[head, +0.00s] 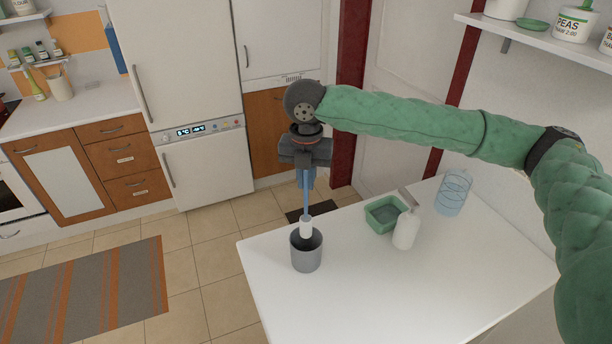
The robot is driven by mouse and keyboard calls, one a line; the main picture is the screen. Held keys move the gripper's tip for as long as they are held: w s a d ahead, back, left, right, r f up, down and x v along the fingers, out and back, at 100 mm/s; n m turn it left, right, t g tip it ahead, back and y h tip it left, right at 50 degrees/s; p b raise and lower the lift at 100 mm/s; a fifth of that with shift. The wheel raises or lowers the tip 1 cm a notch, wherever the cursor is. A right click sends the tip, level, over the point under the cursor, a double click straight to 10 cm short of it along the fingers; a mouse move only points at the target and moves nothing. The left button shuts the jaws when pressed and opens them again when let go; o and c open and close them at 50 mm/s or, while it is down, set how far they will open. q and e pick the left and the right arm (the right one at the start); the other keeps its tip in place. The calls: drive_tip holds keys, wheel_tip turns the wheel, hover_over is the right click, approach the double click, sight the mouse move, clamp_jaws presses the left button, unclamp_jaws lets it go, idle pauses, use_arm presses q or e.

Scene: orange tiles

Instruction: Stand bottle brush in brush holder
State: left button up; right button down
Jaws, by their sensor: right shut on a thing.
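My right gripper (306,165) is shut on the handle of the bottle brush (306,202) and holds it upright, head down. The brush has a thin blue handle and a white head (306,227). The grey brush holder (306,258) is an open cup on the white table, near its left edge. The white head is at the holder's mouth, in front of the far rim in the picture. I cannot tell whether its lower end is inside the rim. My left gripper is not in view.
The white table (400,285) also holds a green tub (383,217), a white bottle (405,231) and a clear blue container (453,194) at the back right. The table front is clear. A wall shelf (540,35) with canisters is at upper right.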

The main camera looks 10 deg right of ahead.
drive_tip(key=shift+f+b, duration=0.4)
drive_tip(key=shift+f, duration=1.55)
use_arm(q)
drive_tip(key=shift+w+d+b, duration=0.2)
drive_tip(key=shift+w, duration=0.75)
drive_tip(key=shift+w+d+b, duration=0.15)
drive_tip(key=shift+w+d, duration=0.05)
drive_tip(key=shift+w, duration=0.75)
use_arm(e)
drive_tip(key=shift+f, duration=1.6)
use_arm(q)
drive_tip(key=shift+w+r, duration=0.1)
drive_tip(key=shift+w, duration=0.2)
